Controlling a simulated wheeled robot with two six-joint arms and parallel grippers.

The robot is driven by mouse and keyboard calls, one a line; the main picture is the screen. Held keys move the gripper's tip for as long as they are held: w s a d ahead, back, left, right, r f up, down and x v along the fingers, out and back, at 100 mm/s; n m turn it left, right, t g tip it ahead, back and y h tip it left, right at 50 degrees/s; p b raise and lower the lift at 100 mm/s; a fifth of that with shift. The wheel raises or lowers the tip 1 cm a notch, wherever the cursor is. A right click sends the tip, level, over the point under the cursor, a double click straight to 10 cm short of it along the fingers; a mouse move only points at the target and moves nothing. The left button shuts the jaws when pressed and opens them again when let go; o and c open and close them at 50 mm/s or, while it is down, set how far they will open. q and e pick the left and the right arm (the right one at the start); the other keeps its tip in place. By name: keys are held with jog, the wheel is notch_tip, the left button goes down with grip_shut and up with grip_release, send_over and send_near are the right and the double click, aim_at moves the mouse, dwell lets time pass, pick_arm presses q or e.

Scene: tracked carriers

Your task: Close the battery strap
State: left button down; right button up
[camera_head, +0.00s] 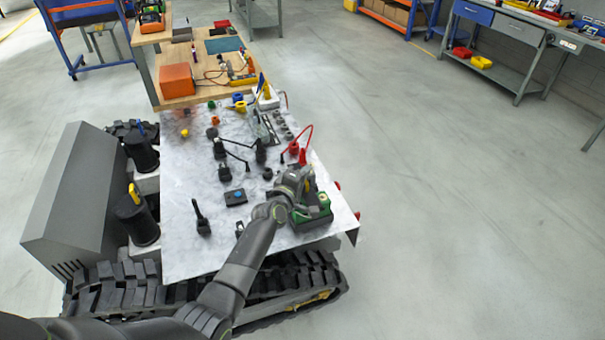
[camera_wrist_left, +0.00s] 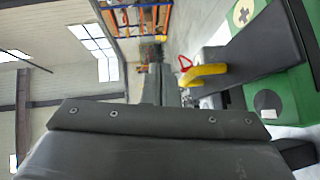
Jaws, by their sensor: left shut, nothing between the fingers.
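The green battery (camera_head: 324,212) sits at the front right of the carrier's grey top plate, partly hidden by my left gripper. It also shows at the right of the left wrist view (camera_wrist_left: 293,92), with a plus mark on its top. A wide dark band (camera_wrist_left: 262,48), which looks like the strap, lies across the green there; whether its end is fastened cannot be told. My left gripper (camera_head: 303,182) is shut and empty, right at the battery; I cannot tell if it touches. A grey gripper part (camera_wrist_left: 160,120) fills the lower wrist view. My right gripper is not in view.
The carrier's top plate (camera_head: 185,235) holds black levers, connectors and a red cable (camera_head: 308,135). Dark tracks (camera_head: 120,290) run below. A wooden bench (camera_head: 205,93) with an orange box (camera_head: 178,80) stands behind. The floor to the right is clear.

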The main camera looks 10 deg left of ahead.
pick_arm(q)
jog(key=shift+d+f, duration=0.1)
dwell(0.6)
jog(key=shift+r+p, duration=0.35)
jog(key=shift+r, duration=0.05)
jog(key=s+d+r+p, duration=0.2)
jog(key=s+r+p, duration=0.5)
jog(key=r, duration=0.3)
